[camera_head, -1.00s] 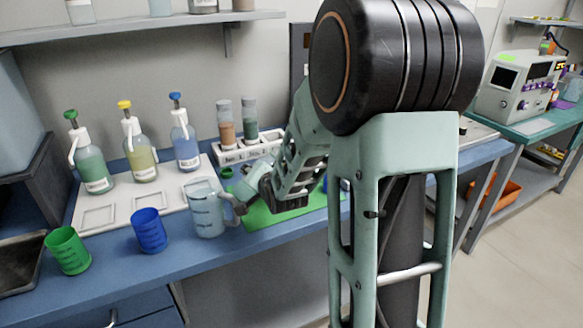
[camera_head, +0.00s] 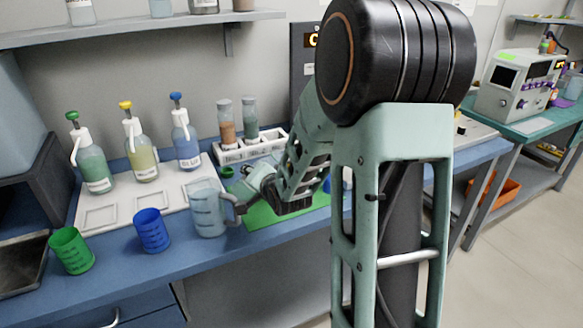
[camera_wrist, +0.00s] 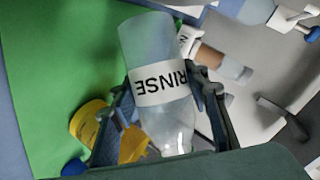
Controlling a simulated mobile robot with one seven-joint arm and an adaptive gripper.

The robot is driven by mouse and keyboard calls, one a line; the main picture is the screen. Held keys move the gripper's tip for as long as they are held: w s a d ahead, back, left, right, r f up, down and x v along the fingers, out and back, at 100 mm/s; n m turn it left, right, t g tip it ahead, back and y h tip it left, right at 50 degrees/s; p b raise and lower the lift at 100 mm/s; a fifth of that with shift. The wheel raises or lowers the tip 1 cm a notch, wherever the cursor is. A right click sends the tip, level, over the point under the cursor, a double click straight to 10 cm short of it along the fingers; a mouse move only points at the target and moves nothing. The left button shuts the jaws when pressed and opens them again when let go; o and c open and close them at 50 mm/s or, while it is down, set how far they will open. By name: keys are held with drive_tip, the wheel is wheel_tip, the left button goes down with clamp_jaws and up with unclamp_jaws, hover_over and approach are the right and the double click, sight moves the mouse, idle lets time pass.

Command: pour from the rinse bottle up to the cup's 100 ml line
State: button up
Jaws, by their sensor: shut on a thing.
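In the wrist view my gripper (camera_wrist: 163,85) is shut around the rinse bottle (camera_wrist: 150,42), a translucent bottle whose white RINSE label reads upside down. Its clear narrower end points to the bottom of that view. In the head view my gripper (camera_head: 262,188) is beside the handle of a clear graduated jug (camera_head: 208,212) at the tray's front edge; the bottle is not clear there. A blue graduated cup (camera_head: 151,231) and a green one (camera_head: 72,251) stand left of the jug. A yellow cup (camera_wrist: 88,122) shows in the wrist view. The 100 ml line and fill level cannot be read.
Green-, yellow- and blue-topped pump bottles (camera_head: 140,155) stand on a white tray (camera_head: 98,216). A white rack (camera_head: 240,153) with two vials is behind my gripper. A green mat (camera_head: 262,217) lies below it. A shelf (camera_head: 130,29) hangs above. The bench front edge is near the cups.

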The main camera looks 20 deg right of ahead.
drive_tip(key=shift+w+a+r+m+y+p, duration=0.1)
drive_tip(key=shift+a+r+m+y+p, duration=0.15)
drive_tip(key=shift+p, duration=0.65)
idle(0.4)
drive_tip(key=shift+a+r+m+t+y+p, duration=0.25)
drive_tip(key=shift+r+m+y+p, duration=0.35)
drive_tip(key=shift+p, duration=0.65)
drive_tip(key=shift+a+r+m+t+y+p, duration=0.3)
drive_tip(key=shift+r+m+p, duration=0.4)
drive_tip(key=shift+p, duration=0.55)
idle(1.1)
drive_tip(key=shift+d+r+m+y+p, duration=0.3)
drive_tip(key=shift+r+p, duration=0.2)
drive_tip(key=shift+p, duration=0.35)
drive_tip(key=shift+d+r+m+y+p, duration=0.2)
drive_tip(key=shift+r+p, duration=0.25)
drive_tip(key=shift+p, duration=0.4)
idle(1.2)
